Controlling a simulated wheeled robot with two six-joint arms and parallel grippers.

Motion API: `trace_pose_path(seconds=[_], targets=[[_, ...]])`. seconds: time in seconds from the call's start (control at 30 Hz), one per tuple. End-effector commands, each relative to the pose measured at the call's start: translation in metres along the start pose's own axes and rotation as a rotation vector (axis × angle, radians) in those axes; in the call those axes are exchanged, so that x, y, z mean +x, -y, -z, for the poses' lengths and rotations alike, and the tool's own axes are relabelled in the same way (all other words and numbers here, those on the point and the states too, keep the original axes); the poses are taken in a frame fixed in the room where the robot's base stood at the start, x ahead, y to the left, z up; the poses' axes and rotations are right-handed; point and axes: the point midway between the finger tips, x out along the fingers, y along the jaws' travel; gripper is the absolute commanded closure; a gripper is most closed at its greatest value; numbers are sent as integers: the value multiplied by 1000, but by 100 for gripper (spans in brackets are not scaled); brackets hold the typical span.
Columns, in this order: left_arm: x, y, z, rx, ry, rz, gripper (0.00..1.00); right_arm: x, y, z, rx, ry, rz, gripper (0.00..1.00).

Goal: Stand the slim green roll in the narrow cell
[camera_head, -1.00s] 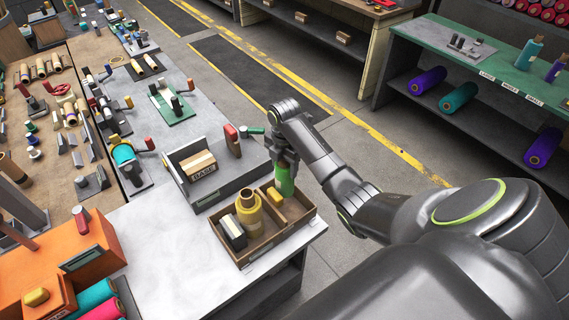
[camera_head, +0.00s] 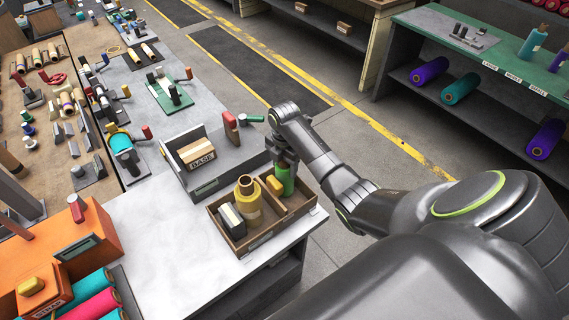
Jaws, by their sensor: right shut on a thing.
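My right gripper (camera_head: 287,160) points down and is shut on the slim green roll (camera_head: 286,181), which it holds upright. The roll is at the back right part of the brown wooden tray (camera_head: 232,252), over or in its right-hand cell. Whether the roll's foot touches the tray floor I cannot tell. A thick yellow roll (camera_head: 248,204) stands in the tray's left part beside a black and white block (camera_head: 232,220). A small yellow piece (camera_head: 274,186) is just left of the green roll. My left gripper is out of view.
An orange case (camera_head: 85,240) and coloured rolls (camera_head: 92,303) are at the lower left. White tabletop left of the tray is clear.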

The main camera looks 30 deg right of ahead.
Motion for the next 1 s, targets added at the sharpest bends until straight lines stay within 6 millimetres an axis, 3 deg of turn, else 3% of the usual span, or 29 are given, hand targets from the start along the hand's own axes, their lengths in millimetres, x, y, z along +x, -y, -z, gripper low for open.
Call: trace_pose_path(seconds=[0.83, 0.87, 1.0], targets=[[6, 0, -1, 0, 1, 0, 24, 10, 0, 0, 0, 0, 0, 78], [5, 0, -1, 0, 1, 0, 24, 9, 0, 0, 0, 0, -1, 42], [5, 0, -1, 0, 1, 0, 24, 9, 0, 0, 0, 0, 0, 24]])
